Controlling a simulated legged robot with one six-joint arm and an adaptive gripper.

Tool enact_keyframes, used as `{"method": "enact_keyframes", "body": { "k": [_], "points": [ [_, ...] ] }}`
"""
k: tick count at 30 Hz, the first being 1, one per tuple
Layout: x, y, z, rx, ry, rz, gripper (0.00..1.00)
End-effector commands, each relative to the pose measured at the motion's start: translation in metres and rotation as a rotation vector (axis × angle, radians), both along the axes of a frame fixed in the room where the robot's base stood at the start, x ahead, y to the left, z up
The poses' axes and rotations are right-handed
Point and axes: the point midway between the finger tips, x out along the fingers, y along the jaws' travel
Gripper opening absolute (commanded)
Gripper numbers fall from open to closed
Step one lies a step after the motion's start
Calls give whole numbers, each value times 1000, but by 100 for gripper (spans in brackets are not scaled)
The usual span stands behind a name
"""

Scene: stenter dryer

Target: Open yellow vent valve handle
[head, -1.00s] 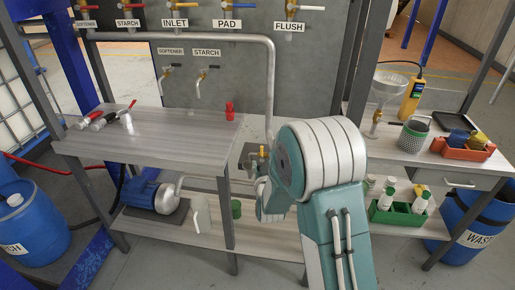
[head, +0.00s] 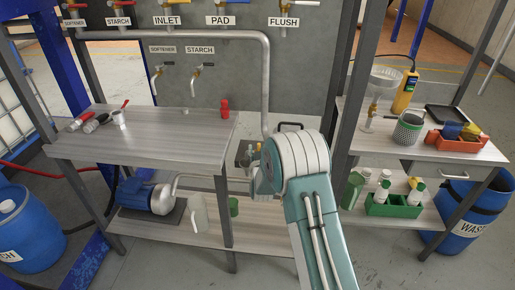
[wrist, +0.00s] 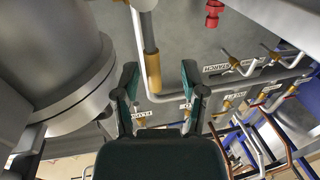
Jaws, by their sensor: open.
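In the wrist view, a yellow-orange handle sleeve (wrist: 153,72) on a grey rod appears between the two fingers of my gripper (wrist: 160,76); it looks like the vent valve handle. The teal fingers are open, spread to either side of the sleeve in the picture. I see no clear contact, and cannot tell how far beyond the fingertips the sleeve is. In the head view my arm reaches to the gap right of the left bench, and its own links mostly hide the gripper and the handle.
A grey pipe (head: 267,90) runs down beside my arm. A green crate (head: 390,207) with bottles stands at right. A large grey cylinder (wrist: 65,60) fills the wrist view's left side.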

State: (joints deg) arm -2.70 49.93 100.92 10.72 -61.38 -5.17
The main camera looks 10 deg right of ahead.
Motion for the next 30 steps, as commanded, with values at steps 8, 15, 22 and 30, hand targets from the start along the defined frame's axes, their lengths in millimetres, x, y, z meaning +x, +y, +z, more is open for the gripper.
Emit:
{"method": "enact_keyframes", "body": {
  "k": [8, 15, 22, 30],
  "points": [
    [9, -2, 0, 0, 1, -1, 54],
    [8, -1, 0, -1, 1, -1, 5],
    [9, -1, 0, 0, 1, 0, 0],
    [10, 2, 0, -40, 13, 1, 0]
  ]
}}
